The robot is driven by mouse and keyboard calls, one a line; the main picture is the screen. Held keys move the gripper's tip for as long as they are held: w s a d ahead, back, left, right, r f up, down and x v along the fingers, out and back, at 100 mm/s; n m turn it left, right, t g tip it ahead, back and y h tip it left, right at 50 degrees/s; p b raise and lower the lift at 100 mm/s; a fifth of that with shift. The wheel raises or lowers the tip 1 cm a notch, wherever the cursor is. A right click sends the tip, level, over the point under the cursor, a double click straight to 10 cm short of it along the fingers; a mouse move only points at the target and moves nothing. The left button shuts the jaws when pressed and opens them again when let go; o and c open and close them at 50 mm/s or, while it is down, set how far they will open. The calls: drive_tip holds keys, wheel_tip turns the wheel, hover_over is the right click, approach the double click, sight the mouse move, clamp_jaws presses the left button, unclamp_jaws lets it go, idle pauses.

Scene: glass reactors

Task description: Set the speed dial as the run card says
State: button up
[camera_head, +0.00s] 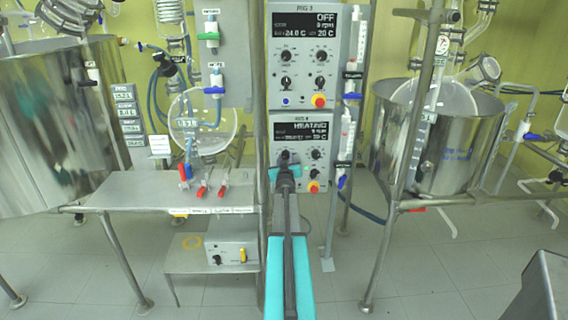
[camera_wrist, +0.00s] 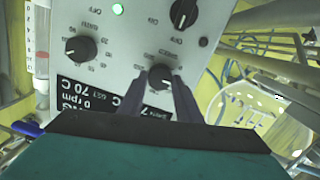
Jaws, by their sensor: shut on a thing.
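The lower control box (camera_head: 301,175) has a dark screen reading HEATING, with two black dials just below it. My gripper (camera_wrist: 165,90) is at the left dial (camera_wrist: 160,76), its fingers on either side of the knob and shut on it.
An upper box (camera_head: 304,60) labelled RIG 3 reads OFF. Posts and valves stand close on both sides. A bench (camera_head: 130,199) with red-handled valves is at left. Steel vessels stand left (camera_head: 60,130) and right (camera_head: 450,150).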

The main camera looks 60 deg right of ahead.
drive_tip(key=shift+s+d+r, duration=0.1)
drive_tip(key=shift+s+d, duration=0.05)
drive_tip(key=shift+d, duration=0.05)
drive_tip(key=o, duration=1)
drive_tip(key=shift+o, duration=0.2)
drive_tip(key=shift+a, duration=0.15)
drive_tip(key=b+v, duration=0.1)
drive_tip(key=v, duration=1.2)
drive_tip(key=shift+s+a, duration=0.15)
drive_tip(key=shift+a, duration=0.1)
